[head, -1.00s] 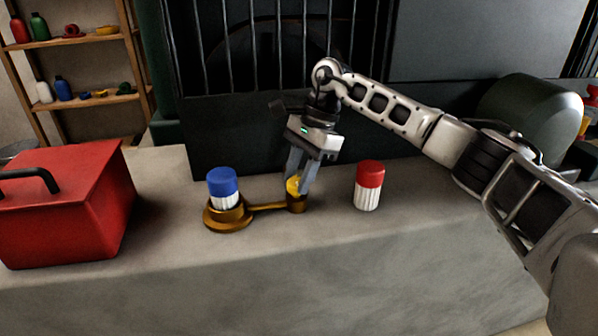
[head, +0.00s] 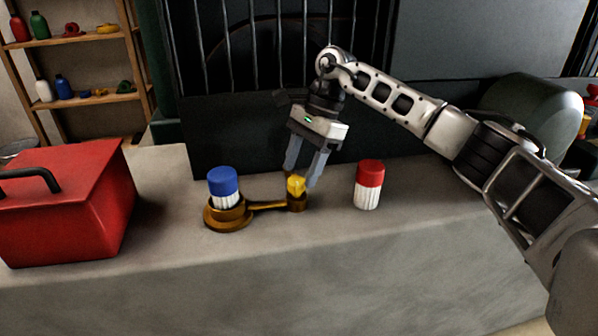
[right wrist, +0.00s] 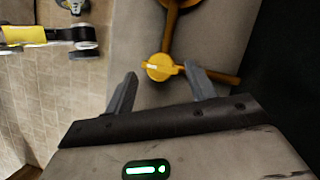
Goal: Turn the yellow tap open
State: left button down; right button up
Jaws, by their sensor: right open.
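The yellow tap (head: 296,187) sits on top of a brass fitting (head: 296,204) on the grey counter. A brass pipe joins that fitting to a round brass base on the left. My right gripper (head: 302,174) is open and empty, pointing down just above the tap. In the right wrist view the yellow tap (right wrist: 158,67) shows from above, with a small pale mark. It appears between and beyond the fingertips, and no finger is seen closed on it.
A blue-capped white container (head: 223,187) stands on the round brass base (head: 222,222). A red-capped white container (head: 368,186) stands right of the tap. A red box (head: 66,205) is at the left. A dark barred machine (head: 270,130) rises behind. The front of the counter is clear.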

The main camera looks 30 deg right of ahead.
pick_arm(q)
jog(key=shift+t, duration=0.5)
jog(key=r, duration=0.1)
jog(key=r+p, duration=0.1)
jog(key=r, duration=0.1)
jog(key=a+r+p, duration=0.1)
jog(key=r, duration=0.1)
jog(key=shift+s, duration=0.25)
pick_arm(e)
jog(key=v, duration=1.4)
pick_arm(q)
jog(key=shift+f, duration=0.1)
pick_arm(e)
jog(key=shift+f, duration=0.1)
